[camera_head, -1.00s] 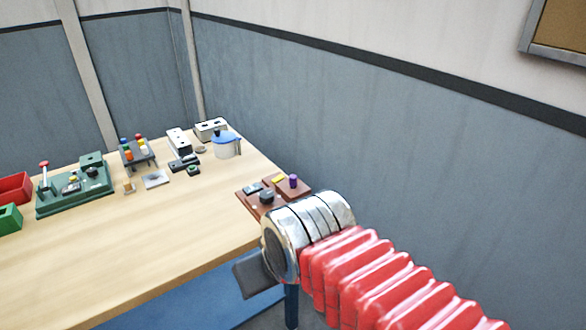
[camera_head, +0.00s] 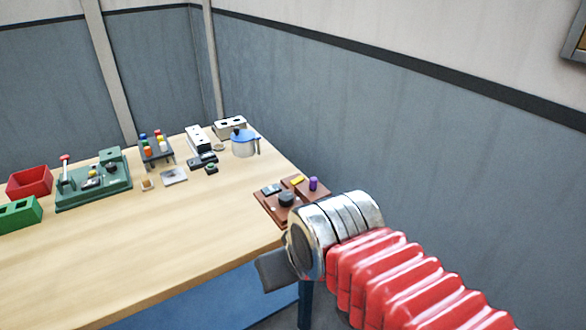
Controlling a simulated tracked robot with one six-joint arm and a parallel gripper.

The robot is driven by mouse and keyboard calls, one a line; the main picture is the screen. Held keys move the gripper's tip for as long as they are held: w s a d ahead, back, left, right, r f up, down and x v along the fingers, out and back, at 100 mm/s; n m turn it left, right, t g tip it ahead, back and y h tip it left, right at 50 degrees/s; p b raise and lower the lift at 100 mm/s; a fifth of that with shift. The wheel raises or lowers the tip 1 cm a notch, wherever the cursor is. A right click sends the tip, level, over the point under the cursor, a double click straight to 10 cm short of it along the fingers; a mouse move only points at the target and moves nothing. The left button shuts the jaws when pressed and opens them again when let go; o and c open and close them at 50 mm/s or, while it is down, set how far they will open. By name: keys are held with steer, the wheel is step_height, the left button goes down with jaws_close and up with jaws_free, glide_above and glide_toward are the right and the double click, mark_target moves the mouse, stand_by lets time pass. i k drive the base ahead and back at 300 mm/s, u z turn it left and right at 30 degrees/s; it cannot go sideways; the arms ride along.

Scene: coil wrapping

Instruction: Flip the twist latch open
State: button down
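A brown board (camera_head: 268,208) with small fittings sits at the table's right edge. It carries a dark round knob (camera_head: 286,199), a grey piece (camera_head: 271,189), a yellow piece (camera_head: 297,180) and a purple cylinder (camera_head: 313,184). I cannot tell which fitting is the twist latch. My arm, with red bellows and a silver wrist, reaches in from the lower right. One dark part of my gripper (camera_head: 272,270) shows below the wrist, off the table's edge and apart from the board. The rest of the gripper is hidden behind the wrist.
A blue-lidded pot (camera_head: 243,148) and a coloured-peg rack (camera_head: 158,152) stand farther back. The table's front middle (camera_head: 150,245) is clear.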

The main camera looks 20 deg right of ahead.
mark_target(295, 181)
steer(key=i, duration=0.9)
steer(key=z, duration=0.05)
